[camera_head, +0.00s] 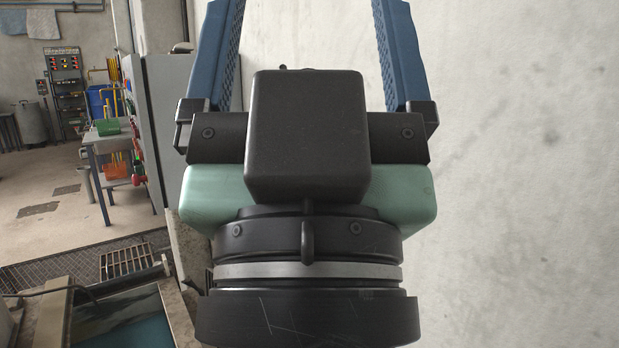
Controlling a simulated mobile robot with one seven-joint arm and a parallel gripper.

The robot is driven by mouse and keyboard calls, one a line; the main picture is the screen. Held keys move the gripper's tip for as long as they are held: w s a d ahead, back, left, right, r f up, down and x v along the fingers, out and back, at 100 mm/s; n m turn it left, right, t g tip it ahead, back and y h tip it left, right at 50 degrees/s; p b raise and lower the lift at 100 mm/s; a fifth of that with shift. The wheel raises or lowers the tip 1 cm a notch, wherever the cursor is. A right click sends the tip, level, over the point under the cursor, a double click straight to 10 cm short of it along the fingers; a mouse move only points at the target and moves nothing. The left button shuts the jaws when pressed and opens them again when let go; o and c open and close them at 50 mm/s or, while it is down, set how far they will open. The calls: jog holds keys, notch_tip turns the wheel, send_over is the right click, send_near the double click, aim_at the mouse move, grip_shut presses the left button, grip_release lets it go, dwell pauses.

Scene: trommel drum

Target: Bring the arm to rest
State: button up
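My gripper (306,30) fills the middle of the view, seen from behind and pointing up and away. Its two blue fingers are wide apart, with bare pale wall showing between them. Their tips run out of the top of the picture, so I cannot see the ends. I see nothing held between the visible parts of the fingers.
A pale wall (530,170) fills the right side behind my gripper. A grey cabinet (168,110) stands just left of it. A basin of dark water (122,325) is at lower left. Farther back are a table (105,140) with a green bin (108,127) and open floor (40,180).

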notch_tip(320, 180, up, 13)
jog(key=p, duration=1)
jog(key=shift+f, duration=0.15)
jog(key=shift+w, duration=0.1)
dwell(0.6)
